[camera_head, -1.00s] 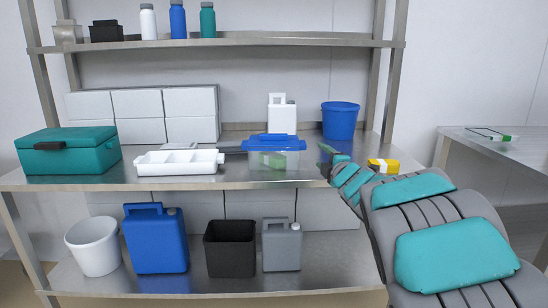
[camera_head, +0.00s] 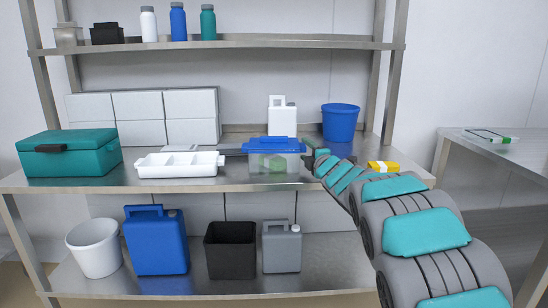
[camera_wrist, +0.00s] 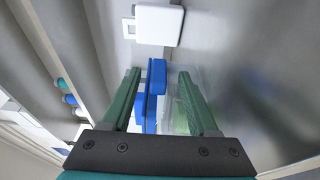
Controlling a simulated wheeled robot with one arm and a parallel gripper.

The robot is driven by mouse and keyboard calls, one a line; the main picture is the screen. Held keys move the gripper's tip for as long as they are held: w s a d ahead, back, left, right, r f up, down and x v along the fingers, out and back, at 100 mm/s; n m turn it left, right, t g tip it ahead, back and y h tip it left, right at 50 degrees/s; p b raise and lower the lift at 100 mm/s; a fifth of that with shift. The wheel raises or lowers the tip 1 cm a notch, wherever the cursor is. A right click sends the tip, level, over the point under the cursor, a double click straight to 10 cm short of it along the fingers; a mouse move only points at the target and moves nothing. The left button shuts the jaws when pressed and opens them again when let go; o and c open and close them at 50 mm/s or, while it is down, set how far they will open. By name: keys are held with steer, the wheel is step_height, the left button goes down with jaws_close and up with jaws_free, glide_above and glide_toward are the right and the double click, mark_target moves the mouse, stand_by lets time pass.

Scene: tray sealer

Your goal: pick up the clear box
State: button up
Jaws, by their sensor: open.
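The clear box (camera_head: 260,166) stands on the middle shelf, with see-through walls, a blue lid with a handle on top, and something green showing through it. My gripper (camera_head: 306,160) is at its right side in the head view, at about its height. In the wrist view my gripper (camera_wrist: 158,74) is open, its two green fingers apart. The blue lid of the clear box (camera_wrist: 154,90) shows between the fingers. I cannot tell whether the fingers touch the box.
A white divided tray (camera_head: 180,171) and a teal case (camera_head: 68,161) stand to the left. White boxes (camera_head: 142,106), a white jug (camera_head: 283,117) and a blue bucket (camera_head: 341,124) stand behind. A yellow item (camera_head: 384,167) lies right of my arm. Another shelf is above.

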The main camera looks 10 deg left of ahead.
steer(key=shift+w+a, duration=0.2)
steer(key=shift+w, duration=0.05)
steer(key=shift+c, duration=0.2)
jaws_close()
stand_by(0.4)
